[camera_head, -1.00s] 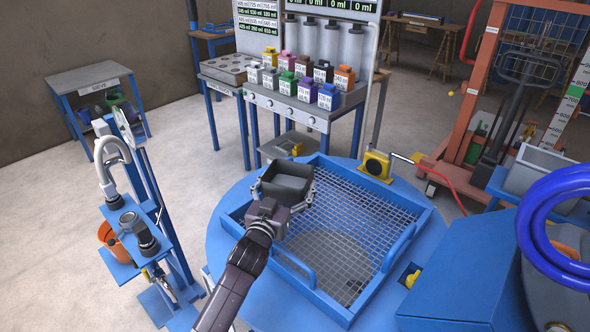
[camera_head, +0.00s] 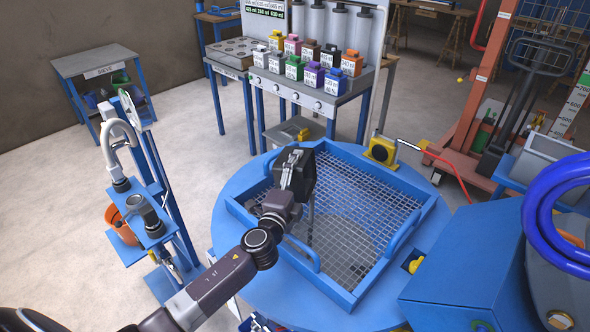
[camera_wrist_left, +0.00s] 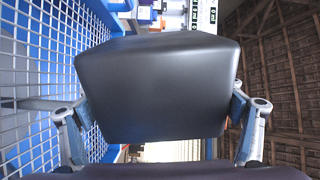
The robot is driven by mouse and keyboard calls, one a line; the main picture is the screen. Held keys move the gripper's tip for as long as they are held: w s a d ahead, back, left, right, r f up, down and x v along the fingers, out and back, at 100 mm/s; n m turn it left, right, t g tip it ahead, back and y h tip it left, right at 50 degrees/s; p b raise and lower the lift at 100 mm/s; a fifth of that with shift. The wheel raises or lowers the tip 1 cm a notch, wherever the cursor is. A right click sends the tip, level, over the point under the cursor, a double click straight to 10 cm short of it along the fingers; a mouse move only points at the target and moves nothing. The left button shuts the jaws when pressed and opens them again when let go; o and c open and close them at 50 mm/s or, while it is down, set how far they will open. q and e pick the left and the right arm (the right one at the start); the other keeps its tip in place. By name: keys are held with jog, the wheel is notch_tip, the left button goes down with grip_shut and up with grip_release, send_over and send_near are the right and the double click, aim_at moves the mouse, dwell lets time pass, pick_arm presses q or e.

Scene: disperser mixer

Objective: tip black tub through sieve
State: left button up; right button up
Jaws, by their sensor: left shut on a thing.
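The black tub (camera_head: 308,176) is tilted on its side above the sieve. My left gripper (camera_head: 291,160) is shut on it. In the left wrist view the tub (camera_wrist_left: 157,88) fills the middle, with a finger of the left gripper (camera_wrist_left: 157,125) at each side and its dark outer face towards the camera. The tub's opening and contents are hidden. The sieve (camera_head: 432,212), a blue square frame with a wire mesh, lies on the round blue vessel top. Its mesh also shows at the left of the wrist view (camera_wrist_left: 38,75). My right gripper is not in view.
A yellow and black fixture (camera_head: 380,149) with a red-ended lever sits at the sieve's far right corner. A blue machine housing (camera_head: 465,270) and blue hose (camera_head: 540,215) stand at right. A narrow stand (camera_head: 150,232) is at left. Several coloured canisters sit on the bench (camera_head: 300,92) behind.

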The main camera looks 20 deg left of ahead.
pick_arm(q)
jog(key=d+m+p, duration=0.1)
jog(key=m, duration=0.1)
jog(key=d+m, duration=0.1)
jog(key=shift+w+r+m+p, duration=0.1)
jog(key=shift+r+m+p, duration=0.1)
jog(key=shift+m+p, duration=0.2)
jog(key=shift+f, duration=0.1)
notch_tip(320, 180, up, 4)
jog(key=p, duration=0.3)
jog(key=shift+p, duration=0.3)
